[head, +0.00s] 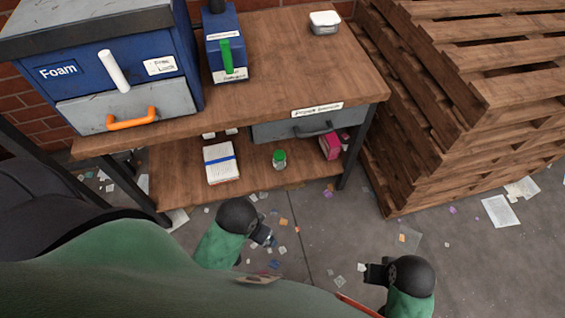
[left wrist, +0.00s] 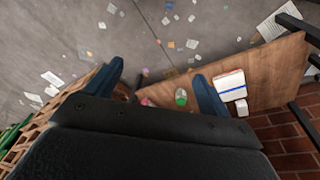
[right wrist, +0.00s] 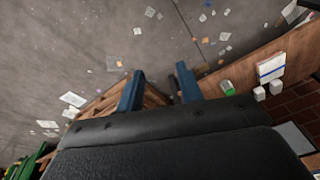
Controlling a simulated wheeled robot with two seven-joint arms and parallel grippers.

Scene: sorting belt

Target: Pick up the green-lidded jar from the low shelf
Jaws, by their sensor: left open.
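The green-lidded jar (head: 279,159) stands upright on the low shelf (head: 255,178) of the wooden bench, near its front edge. It is clear with a green lid. In the left wrist view the jar (left wrist: 181,97) shows between the fingers, closer to the right one, and beyond them. My left gripper (head: 268,238) is open and empty, in front of the shelf and apart from the jar. My right gripper (head: 368,273) is farther right over the floor; its fingers are apart and empty in the right wrist view (right wrist: 160,73). The jar (right wrist: 228,88) lies right of those fingers there.
A stack of white cards with a blue band (head: 221,163) is left of the jar, and a pink box (head: 331,146) is right. A grey drawer (head: 300,127) hangs above the shelf. Pallets (head: 430,130) stand at right. Paper scraps litter the floor.

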